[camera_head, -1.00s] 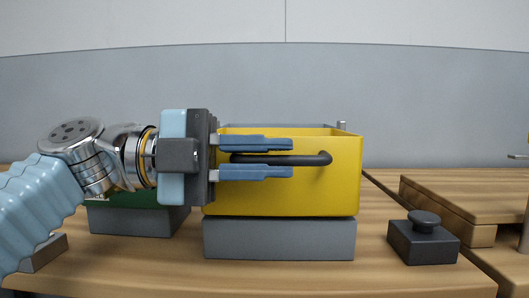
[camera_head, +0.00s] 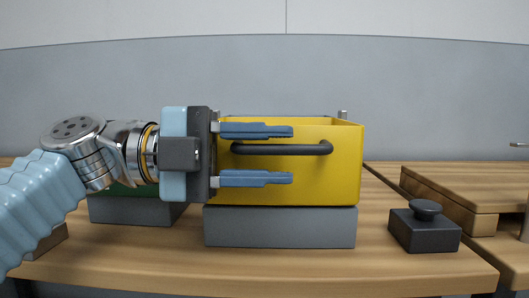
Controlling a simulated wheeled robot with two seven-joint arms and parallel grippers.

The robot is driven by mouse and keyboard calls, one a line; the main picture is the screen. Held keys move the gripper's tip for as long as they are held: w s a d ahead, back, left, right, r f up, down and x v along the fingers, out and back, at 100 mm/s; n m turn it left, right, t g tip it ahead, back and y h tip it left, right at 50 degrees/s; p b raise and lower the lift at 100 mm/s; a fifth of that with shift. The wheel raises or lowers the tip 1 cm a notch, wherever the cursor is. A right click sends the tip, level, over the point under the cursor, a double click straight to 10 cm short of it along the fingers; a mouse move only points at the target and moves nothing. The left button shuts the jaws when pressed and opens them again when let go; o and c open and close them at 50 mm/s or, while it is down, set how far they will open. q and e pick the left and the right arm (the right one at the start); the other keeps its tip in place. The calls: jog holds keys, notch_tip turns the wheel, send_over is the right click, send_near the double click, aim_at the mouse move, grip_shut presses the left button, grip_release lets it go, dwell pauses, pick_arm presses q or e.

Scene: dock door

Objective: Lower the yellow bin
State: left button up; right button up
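The yellow bin (camera_head: 300,180) stands upright in the middle of the view, its base resting on a grey block (camera_head: 280,227). A dark bar handle (camera_head: 283,149) runs across its front wall. My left gripper (camera_head: 291,155) reaches in from the left in front of the bin. Its two blue fingers are spread, one above and one below the handle, with clear gaps to it. The gripper body hides the bin's left front edge. My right gripper is not in view.
A green bin (camera_head: 133,190) on another grey block (camera_head: 135,209) is partly hidden behind my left arm. A dark block with a round knob (camera_head: 425,229) stands on the wooden table (camera_head: 260,262) at right. A raised wooden platform (camera_head: 455,185) lies farther right.

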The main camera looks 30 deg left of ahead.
pick_arm(q)
jog(key=shift+r, duration=0.1)
notch_tip(320, 180, up, 3)
jog(key=shift+r+p, duration=0.15)
jog(key=shift+p, duration=0.8)
jog(key=o, duration=0.4)
jog(key=r, duration=0.1)
jog(key=s+r+p, duration=0.1)
jog(key=d+r, duration=0.1)
jog(key=shift+s+d+r+p, duration=0.1)
jog(key=shift+s+r+p, duration=0.05)
jog(key=shift+s+p, duration=0.2)
jog(key=shift+c, duration=0.2)
jog(key=shift+s+d+r+p, duration=0.25)
jog(key=shift+s+d+r, duration=0.15)
jog(key=shift+s+r, duration=0.15)
jog(key=shift+s+d+r+p, duration=0.2)
jog(key=shift+s+d+r, duration=0.2)
jog(key=shift+r, duration=0.25)
jog(key=c, duration=0.4)
jog(key=shift+o, duration=0.2)
jog(key=s+d+r+p, duration=0.2)
jog(key=s+d+r, duration=0.1)
jog(key=s+d, duration=0.2)
jog(key=s, duration=0.2)
jog(key=shift+s+d+r, duration=0.3)
jog(key=shift+s+r, duration=0.1)
